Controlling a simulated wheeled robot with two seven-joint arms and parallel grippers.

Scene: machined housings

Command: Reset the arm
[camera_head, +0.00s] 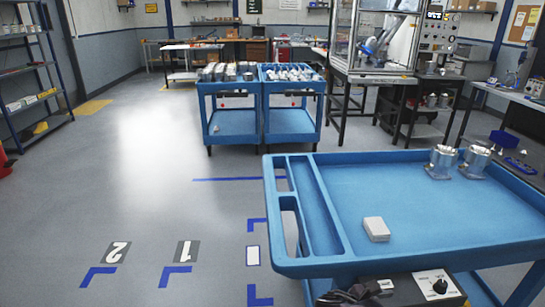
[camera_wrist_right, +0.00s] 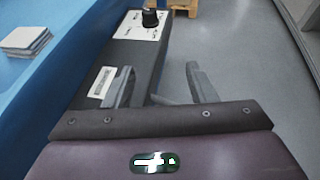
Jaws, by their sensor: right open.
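My right gripper (camera_wrist_right: 160,82) is open in the right wrist view, its two fingers apart with nothing between them. It hangs beside the blue cart, over the near end of a dark control box (camera_wrist_right: 138,42). A dark part of it shows at the bottom edge of the head view (camera_head: 348,295), mostly cut off. My left gripper is not in view. Two silvery machined housings (camera_head: 441,161) (camera_head: 475,160) stand side by side at the far right of the blue cart's top (camera_head: 400,190).
A small white stack (camera_head: 376,229) lies on the cart top, also at the wrist view's left (camera_wrist_right: 26,40). The control box (camera_head: 415,290) with a black knob is on the cart's near side. Two blue carts (camera_head: 233,120) (camera_head: 290,120) with parts stand behind.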

